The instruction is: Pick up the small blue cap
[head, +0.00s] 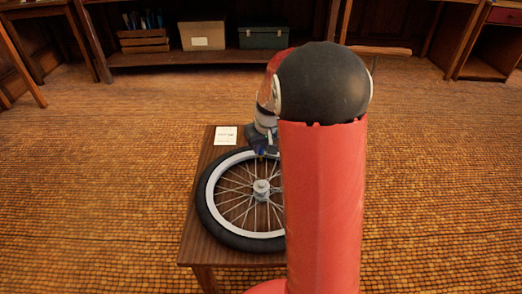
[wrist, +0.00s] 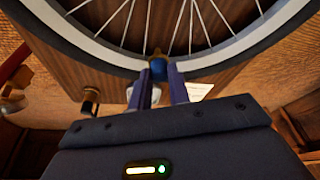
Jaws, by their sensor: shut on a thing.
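The small blue cap (wrist: 158,70) is between the two fingertips of my gripper (wrist: 160,75) in the wrist view. The fingers are shut on it. A yellowish-brown piece shows just beyond the cap; I cannot tell whether it belongs to it. The cap is close to the wheel's rim, and I cannot tell whether it touches anything below. In the head view my gripper (head: 264,153) is low over the far edge of the wheel, partly hidden by my red arm, and the cap is not clear there.
A spoked wheel (head: 211,225) with a black tyre lies on a small wooden table (head: 196,222); my arm hides its right part. A white card (head: 225,136) lies at the table's far left. Behind, a shelf holds a cardboard box (head: 202,36) and a green case (head: 263,36).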

